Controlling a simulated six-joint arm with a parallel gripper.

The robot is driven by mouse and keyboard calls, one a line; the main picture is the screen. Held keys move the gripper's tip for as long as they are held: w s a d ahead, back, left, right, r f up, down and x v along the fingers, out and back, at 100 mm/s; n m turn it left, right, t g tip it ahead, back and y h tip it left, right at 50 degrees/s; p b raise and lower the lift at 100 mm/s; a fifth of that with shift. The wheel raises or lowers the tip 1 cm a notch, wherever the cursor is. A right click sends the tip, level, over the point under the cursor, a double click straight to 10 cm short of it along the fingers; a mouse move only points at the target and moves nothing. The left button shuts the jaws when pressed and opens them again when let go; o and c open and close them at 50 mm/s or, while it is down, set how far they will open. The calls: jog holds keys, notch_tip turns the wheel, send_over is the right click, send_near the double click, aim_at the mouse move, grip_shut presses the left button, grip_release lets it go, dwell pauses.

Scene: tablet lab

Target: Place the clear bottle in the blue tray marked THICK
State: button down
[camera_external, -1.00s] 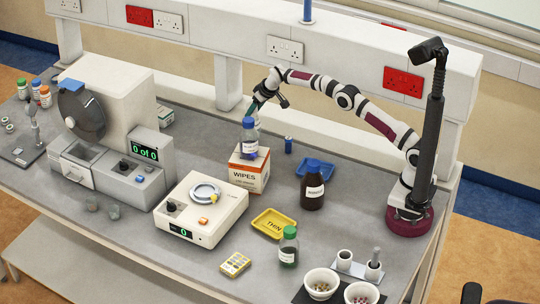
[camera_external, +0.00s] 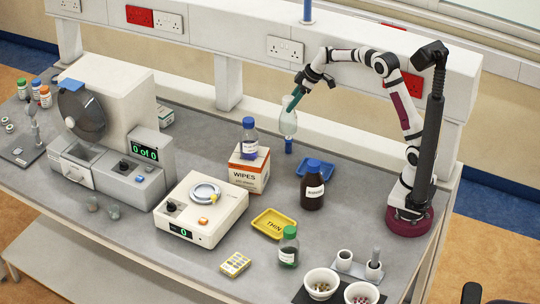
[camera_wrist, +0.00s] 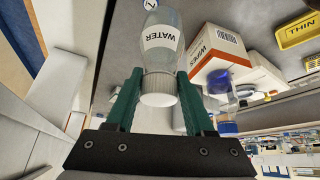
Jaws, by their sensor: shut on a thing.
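The clear bottle (camera_external: 287,122) hangs in the air above the back of the bench, just above a small blue cylinder. In the wrist view the clear bottle (camera_wrist: 163,42) has a white ribbed cap and a label reading WATER. My gripper (camera_external: 295,97) is shut on it at the cap, with a green finger on each side; the fingers (camera_wrist: 157,95) also show in the wrist view. The blue tray (camera_external: 322,166) lies on the bench to the right of and below the held bottle. A brown bottle partly hides it, and I cannot read its marking.
The brown bottle (camera_external: 312,188) stands in front of the blue tray. The small blue cylinder (camera_external: 288,146) is left of it. A blue-capped bottle (camera_external: 249,140) stands on the WIPES box (camera_external: 246,175). A yellow THIN tray (camera_external: 273,222) and green-capped bottle (camera_external: 289,247) are nearer the front.

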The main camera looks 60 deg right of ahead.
jog(key=s+a+f+n+y, duration=0.1)
jog(key=s+a+n, duration=0.15)
jog(key=s, duration=1.05)
notch_tip(320, 180, down, 10)
jog(key=shift+a+g, duration=0.3)
jog(key=shift+a, duration=0.1)
jog(key=shift+f, duration=0.15)
jog(key=shift+c, duration=1.4)
grip_release()
